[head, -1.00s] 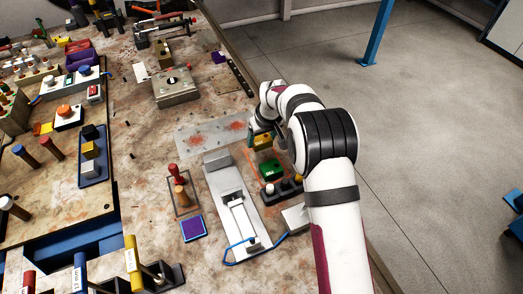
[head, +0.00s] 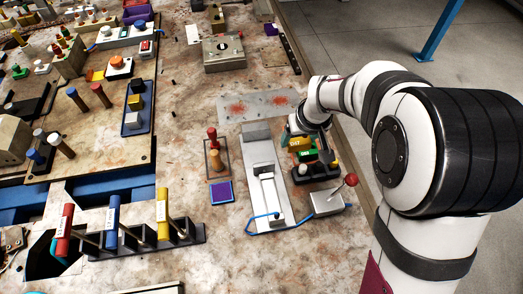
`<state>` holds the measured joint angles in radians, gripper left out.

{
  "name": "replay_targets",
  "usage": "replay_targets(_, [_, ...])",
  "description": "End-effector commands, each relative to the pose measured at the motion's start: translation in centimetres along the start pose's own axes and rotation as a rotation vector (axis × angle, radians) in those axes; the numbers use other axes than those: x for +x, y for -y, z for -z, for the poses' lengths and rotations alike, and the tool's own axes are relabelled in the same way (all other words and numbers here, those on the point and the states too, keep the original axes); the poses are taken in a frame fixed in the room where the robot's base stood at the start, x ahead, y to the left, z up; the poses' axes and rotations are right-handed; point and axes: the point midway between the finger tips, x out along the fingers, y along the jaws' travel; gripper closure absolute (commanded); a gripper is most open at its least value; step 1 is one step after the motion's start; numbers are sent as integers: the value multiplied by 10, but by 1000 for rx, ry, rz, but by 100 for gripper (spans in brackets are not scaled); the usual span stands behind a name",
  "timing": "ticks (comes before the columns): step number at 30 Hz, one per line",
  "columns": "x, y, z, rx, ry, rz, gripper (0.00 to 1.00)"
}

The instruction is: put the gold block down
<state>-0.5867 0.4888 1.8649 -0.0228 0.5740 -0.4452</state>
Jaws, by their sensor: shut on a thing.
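The gold block (head: 299,143) is between the fingers of my gripper (head: 307,146), right of the grey slide fixture. My gripper is shut on it. A green block (head: 309,154) shows just below the gold block in the picture. I cannot tell whether the two touch. The wrist and the fingers hide part of the gold block and what lies behind it.
A dark rack with knobs (head: 316,172) and a grey box with a red-knobbed lever (head: 328,201) stand close in front. The long grey fixture (head: 267,190) is to the left. A plate with red smudges (head: 234,108) lies behind.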

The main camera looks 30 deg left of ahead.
Motion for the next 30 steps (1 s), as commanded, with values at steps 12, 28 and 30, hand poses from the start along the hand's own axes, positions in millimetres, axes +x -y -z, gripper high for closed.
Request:
replay_targets(12, [73,86,29,-2,2,1,92])
replay_targets(28, [113,87,18,-1,-1,2,92])
replay_targets(30, [114,87,17,-1,-1,2,24])
